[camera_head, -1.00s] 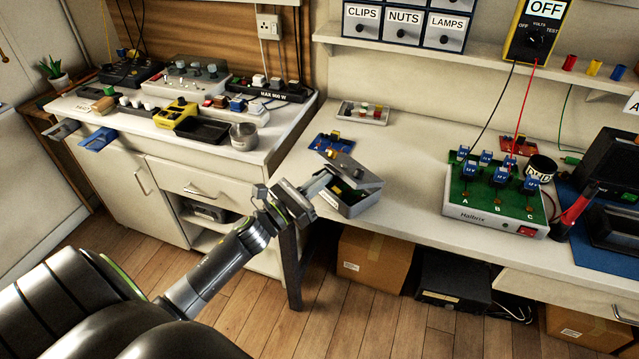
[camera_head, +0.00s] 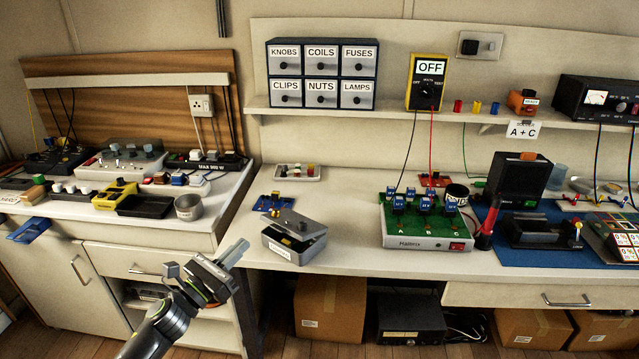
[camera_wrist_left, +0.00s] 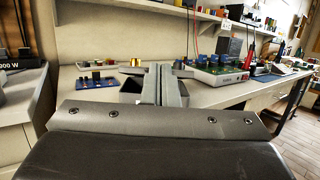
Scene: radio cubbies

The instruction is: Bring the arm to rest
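My left arm comes in from the bottom left of the head view. Its gripper (camera_head: 234,253) is in front of the bench edge, left of a small grey metal box (camera_head: 296,250) and apart from it. The two fingers lie together with nothing seen between them; they also show close together in the left wrist view (camera_wrist_left: 164,84). The box stands on the bench with its lid (camera_head: 297,224) at a tilt over it, and in the wrist view the fingers hide part of it. My right gripper is not in view.
The white bench (camera_head: 350,240) carries a green switch board (camera_head: 430,235) and a small blue board (camera_head: 272,203). A lower counter (camera_head: 205,228) with switches and trays is at left. A cardboard box (camera_head: 330,308) sits under the bench. Free floor lies in front.

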